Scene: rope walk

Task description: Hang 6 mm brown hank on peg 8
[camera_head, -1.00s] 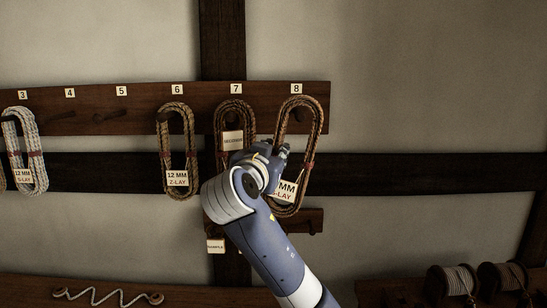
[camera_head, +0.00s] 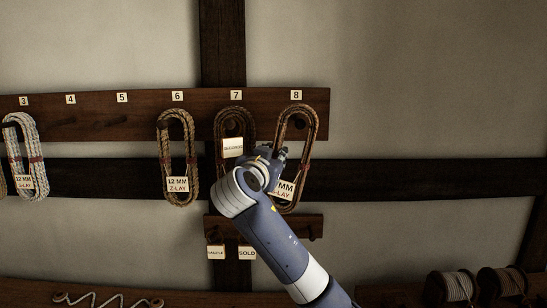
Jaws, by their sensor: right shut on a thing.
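A brown hank (camera_head: 313,140) hangs in front of the board at number 8, its loop around the place of peg 8 (camera_head: 299,123). I cannot tell whether its top rests on the peg. Its white tag (camera_head: 286,190) is partly covered by my gripper; "MM" and "LAY" show, but the size does not. My right gripper (camera_head: 279,154) is shut on the left side of this hank, near its middle. My left gripper is not in view.
Another brown hank (camera_head: 221,122) with a tag hangs at peg 7, close to my right arm. A 12 MM Z-LAY hank (camera_head: 162,145) hangs at peg 6. Pegs 4 and 5 are bare. A lower rack (camera_head: 275,226) has a SOLD tag (camera_head: 247,253). Spools (camera_head: 455,285) stand lower right.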

